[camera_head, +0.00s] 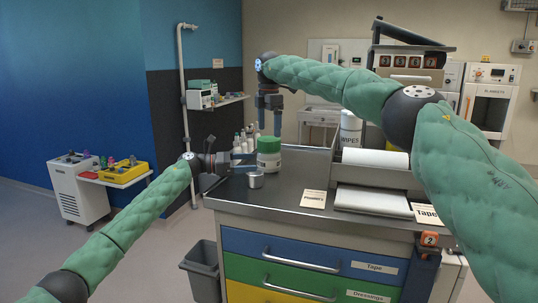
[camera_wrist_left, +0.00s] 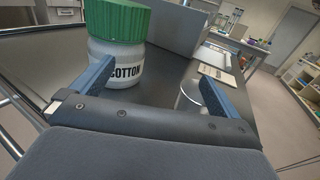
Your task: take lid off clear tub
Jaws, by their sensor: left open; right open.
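The clear tub (camera_head: 269,161) stands upright on the grey cart top, with a green lid (camera_head: 269,144) on it. In the left wrist view the tub (camera_wrist_left: 118,68) carries a COTTON label, and the green lid (camera_wrist_left: 112,18) sits on top. My left gripper (camera_head: 238,167) is open and level, just left of the tub. Its left finger overlaps the tub's lower part in the wrist view; contact cannot be told. My right gripper (camera_head: 269,122) is open, pointing down above the lid, with a small gap seen.
A small metal cup (camera_head: 256,180) stands in front of the tub, close to my left gripper's right finger. Several bottles (camera_head: 243,141) stand behind it. A wipes canister (camera_head: 350,129), paper rolls (camera_head: 374,162) and cards (camera_head: 313,199) occupy the right. The front middle of the cart top is bare.

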